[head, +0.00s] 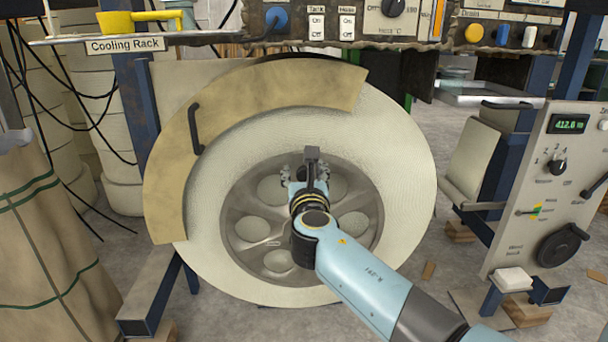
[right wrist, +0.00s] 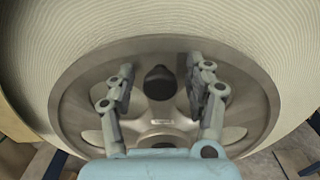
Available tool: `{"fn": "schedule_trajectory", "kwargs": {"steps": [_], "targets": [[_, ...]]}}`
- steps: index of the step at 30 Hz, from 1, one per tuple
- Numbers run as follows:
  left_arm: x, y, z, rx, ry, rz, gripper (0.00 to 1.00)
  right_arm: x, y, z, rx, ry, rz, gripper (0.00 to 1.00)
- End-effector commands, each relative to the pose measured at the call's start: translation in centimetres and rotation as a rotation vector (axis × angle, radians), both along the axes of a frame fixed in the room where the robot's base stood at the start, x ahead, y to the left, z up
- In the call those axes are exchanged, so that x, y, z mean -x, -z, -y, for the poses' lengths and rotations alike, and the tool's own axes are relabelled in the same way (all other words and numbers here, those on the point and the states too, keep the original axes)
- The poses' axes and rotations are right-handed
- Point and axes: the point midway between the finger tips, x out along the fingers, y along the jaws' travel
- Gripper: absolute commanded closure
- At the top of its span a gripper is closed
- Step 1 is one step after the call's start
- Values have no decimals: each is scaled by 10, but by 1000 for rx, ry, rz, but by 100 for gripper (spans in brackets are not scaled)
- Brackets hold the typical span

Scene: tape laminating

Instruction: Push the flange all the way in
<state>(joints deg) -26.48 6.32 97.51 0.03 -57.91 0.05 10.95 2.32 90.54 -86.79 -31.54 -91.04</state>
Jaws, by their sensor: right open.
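The flange (head: 318,262) is a grey metal disc with several round holes, set in the centre of a large white roll (head: 400,160). In the right wrist view the flange (right wrist: 245,92) fills the middle, its rim against the ridged roll face. A dark round hub piece (right wrist: 158,83) shows at its centre. My right gripper (head: 311,178) is in front of the flange; in the right wrist view the open fingers (right wrist: 160,82) stand either side of the hub piece with nothing between them. Whether the fingertips touch the flange I cannot tell.
A tan curved guard (head: 270,85) with a black handle covers the roll's upper left. A cooling rack (head: 125,44) and control panel (head: 335,22) hang above. A grey panel with a crank (head: 562,245) stands right. A wrapped tan bundle (head: 50,250) stands left.

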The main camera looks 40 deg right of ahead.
Motion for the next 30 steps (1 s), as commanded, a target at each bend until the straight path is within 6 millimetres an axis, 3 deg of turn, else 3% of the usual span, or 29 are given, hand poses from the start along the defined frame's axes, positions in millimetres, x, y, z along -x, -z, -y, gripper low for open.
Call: {"fn": "schedule_trajectory", "kwargs": {"steps": [3,15,23,30], "targets": [[0,0,0,0,0,0,60,0,0,0,0,0,0,49],[0,0,0,0,0,0,60,1,0,0,0,0,0,100],[0,0,0,0,0,0,60,0,0,0,0,0,0,100],[-2,-3,1,1,0,-2,60,-28,1,17,1,-1,0,100]]}}
